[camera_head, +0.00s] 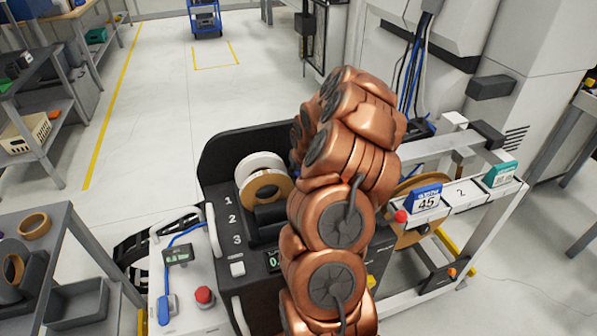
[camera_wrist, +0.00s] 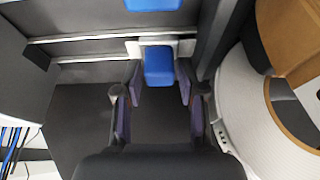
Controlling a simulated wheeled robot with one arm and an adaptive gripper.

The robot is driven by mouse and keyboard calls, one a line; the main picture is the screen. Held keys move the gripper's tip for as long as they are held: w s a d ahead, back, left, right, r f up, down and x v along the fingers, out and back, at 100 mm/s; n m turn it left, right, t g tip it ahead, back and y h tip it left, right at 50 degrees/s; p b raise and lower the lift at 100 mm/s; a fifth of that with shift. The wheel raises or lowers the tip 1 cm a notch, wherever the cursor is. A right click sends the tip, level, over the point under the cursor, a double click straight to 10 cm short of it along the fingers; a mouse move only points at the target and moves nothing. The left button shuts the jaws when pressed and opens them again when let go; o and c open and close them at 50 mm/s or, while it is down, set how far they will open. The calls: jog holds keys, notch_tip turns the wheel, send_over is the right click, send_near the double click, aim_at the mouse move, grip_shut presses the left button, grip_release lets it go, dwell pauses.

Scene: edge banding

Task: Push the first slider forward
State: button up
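A slider with a blue knob (camera_wrist: 158,66) sits on a pale metal rail in the upper middle of the wrist view. A second blue piece (camera_wrist: 153,4) shows at the top edge, and I cannot tell whether it is another slider. My gripper (camera_wrist: 159,82) is open, with its fingers apart on either side of the first blue knob. Gaps show between knob and fingertips, and I see no firm contact. In the head view my arm hides the gripper and the sliders.
A white roll with a brown core (camera_wrist: 265,100) lies close on the right in the wrist view; it also shows in the head view (camera_head: 264,180).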

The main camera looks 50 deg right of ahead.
jog(key=shift+f, duration=0.15)
jog(key=shift+c, duration=0.2)
grip_shut()
dwell(0.3)
